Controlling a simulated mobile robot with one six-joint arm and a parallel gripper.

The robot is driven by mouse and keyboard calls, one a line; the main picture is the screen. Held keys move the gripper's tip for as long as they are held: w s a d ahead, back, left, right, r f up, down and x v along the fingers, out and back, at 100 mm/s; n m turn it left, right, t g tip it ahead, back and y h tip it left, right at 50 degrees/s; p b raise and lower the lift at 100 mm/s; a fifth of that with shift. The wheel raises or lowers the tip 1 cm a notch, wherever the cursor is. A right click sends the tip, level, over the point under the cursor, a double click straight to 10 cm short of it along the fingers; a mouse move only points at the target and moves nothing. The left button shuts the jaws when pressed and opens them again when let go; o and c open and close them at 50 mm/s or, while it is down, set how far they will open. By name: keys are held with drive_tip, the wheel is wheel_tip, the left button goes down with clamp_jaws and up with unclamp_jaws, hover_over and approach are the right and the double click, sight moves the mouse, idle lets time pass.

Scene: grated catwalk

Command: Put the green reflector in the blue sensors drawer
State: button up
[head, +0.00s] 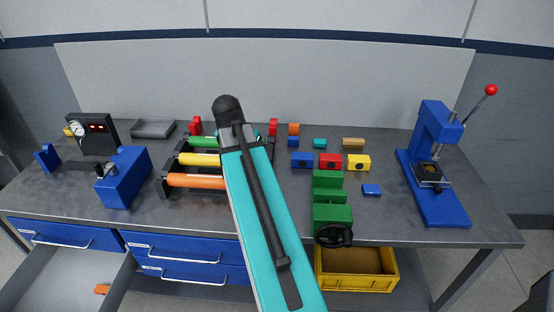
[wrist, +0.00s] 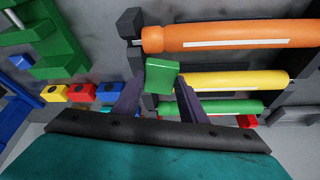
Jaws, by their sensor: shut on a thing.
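My gripper (wrist: 160,88) shows in the wrist view with its two dark fingers shut on a small green block, the green reflector (wrist: 162,75). It is held over the bench beside the rollers. In the head view my teal arm hides the gripper and the reflector. Blue drawers sit under the bench: one at the left (head: 65,237) and two stacked at the middle (head: 180,245), all closed. A drawer below the left one is pulled out (head: 60,275), with a small orange piece (head: 102,290) inside. The drawer labels are too small to read.
The roller rack (head: 165,175) has green, yellow and orange rollers. A green vise (head: 332,205), several small coloured blocks (head: 330,161) and a blue press (head: 436,150) stand to the right. A yellow bin (head: 355,284) sits below.

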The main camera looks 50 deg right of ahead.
drive_tip(key=w+a+r+n+y, duration=0.1)
drive_tip(key=w+a+n, duration=0.3)
drive_tip(key=a, duration=0.7)
drive_tip(key=w+a+r+n+t+y+b, duration=0.1)
drive_tip(key=w+a+n, duration=0.3)
drive_tip(key=a, duration=0.8)
drive_tip(key=w+a+r+n+t+y+b, duration=0.1)
drive_tip(key=w+a+n, duration=0.3)
drive_tip(key=a, duration=0.7)
drive_tip(key=shift+w+a+r+n+y, duration=0.2)
drive_tip(key=shift+w+r+n+y, duration=0.1)
drive_tip(key=shift+r+n+y, duration=0.25)
drive_tip(key=shift+a+f+t, duration=0.1)
drive_tip(key=shift+t, duration=0.2)
